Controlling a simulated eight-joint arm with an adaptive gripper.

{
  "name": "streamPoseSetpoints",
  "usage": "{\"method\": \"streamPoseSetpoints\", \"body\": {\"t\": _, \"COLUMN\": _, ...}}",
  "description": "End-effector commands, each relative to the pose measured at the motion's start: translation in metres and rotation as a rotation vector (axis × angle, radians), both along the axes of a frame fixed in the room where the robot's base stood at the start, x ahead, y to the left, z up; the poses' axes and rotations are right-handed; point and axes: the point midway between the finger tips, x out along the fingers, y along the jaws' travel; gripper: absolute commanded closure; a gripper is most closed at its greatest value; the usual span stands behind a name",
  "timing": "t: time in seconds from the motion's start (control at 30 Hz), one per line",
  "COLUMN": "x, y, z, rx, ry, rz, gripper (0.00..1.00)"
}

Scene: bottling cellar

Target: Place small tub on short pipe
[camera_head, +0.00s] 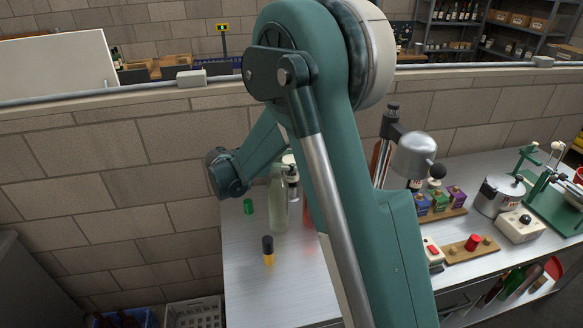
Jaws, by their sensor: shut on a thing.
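My teal arm fills the middle of the view, and I cannot make out my gripper's fingers or anything held in them. I cannot pick out the small tub or the short pipe with certainty. A short green cylinder (248,206) stands near the left part of the bench. A small yellow-orange thing with a dark top (268,250) stands nearer the front. A pale green bottle (279,208) stands upright beside the arm. A red thing (308,215) is mostly hidden behind the arm.
The grey bench (245,285) is clear at its front left. Right of my arm stand a press with a rounded grey head (414,156), coloured boxes (438,202), a metal pot (497,196) and a board with a red cylinder (472,243). A block wall (130,160) runs behind.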

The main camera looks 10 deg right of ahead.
Motion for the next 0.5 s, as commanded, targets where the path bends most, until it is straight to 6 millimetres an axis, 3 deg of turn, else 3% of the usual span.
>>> {"method": "streamPoseSetpoints", "body": {"t": 0.2, "x": 0.000, "y": 0.000, "z": -0.020, "rx": 0.000, "ry": 0.000, "rz": 0.000, "gripper": 0.73}}
{"method": "streamPoseSetpoints", "body": {"t": 0.5, "x": 0.000, "y": 0.000, "z": -0.020, "rx": 0.000, "ry": 0.000, "rz": 0.000, "gripper": 0.73}}
